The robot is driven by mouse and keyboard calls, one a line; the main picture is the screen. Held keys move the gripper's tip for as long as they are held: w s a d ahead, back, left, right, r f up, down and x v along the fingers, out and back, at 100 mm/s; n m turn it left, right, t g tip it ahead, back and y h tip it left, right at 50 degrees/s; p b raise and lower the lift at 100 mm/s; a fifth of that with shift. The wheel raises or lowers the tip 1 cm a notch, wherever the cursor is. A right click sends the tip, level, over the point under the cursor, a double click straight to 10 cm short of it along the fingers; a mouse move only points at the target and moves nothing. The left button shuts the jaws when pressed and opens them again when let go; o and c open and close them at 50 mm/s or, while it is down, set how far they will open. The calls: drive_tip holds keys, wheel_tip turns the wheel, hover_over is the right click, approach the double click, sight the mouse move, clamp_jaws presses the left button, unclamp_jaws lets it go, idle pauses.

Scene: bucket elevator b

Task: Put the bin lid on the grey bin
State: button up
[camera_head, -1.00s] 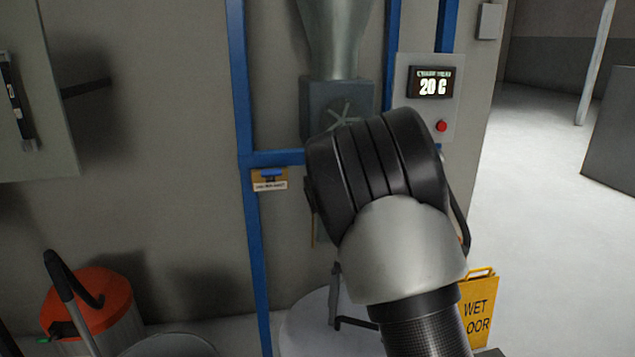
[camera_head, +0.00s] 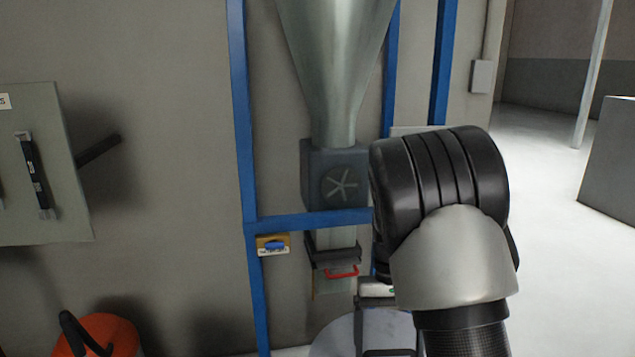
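A round, pale grey top (camera_head: 333,338) shows at the bottom edge, below the spout. I cannot tell whether it is the grey bin, its lid or another drum. My arm's black and silver wrist fills the lower right and hides most of what is behind it. A thin dark frame with a white part above it shows just left of my wrist, over the grey top. I cannot tell whether these belong to my gripper. My gripper's fingers are not clearly visible, nor is anything held in them.
A grey hopper (camera_head: 336,65) feeds a rotary valve (camera_head: 340,182) inside a blue frame (camera_head: 240,110). A slide gate with a red handle (camera_head: 342,272) sits below. An orange-topped container (camera_head: 108,336) is at the lower left. A wall cabinet (camera_head: 65,190) is at left. Open floor lies right.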

sight(389, 352)
drive_tip(key=r+p, duration=0.2)
drive_tip(key=p, duration=0.1)
drive_tip(key=r+p, duration=0.3)
drive_tip(key=s+r+p, duration=0.1)
drive_tip(key=r+p, duration=0.1)
drive_tip(key=p, duration=0.1)
drive_tip(key=shift+a+r, duration=0.1)
drive_tip(key=shift+r, duration=0.2)
drive_tip(key=shift+a+r+p, duration=0.1)
drive_tip(key=shift+r+p, duration=0.55)
drive_tip(key=shift+p, duration=0.4)
drive_tip(key=shift+s+a, duration=0.1)
drive_tip(key=shift+s, duration=0.1)
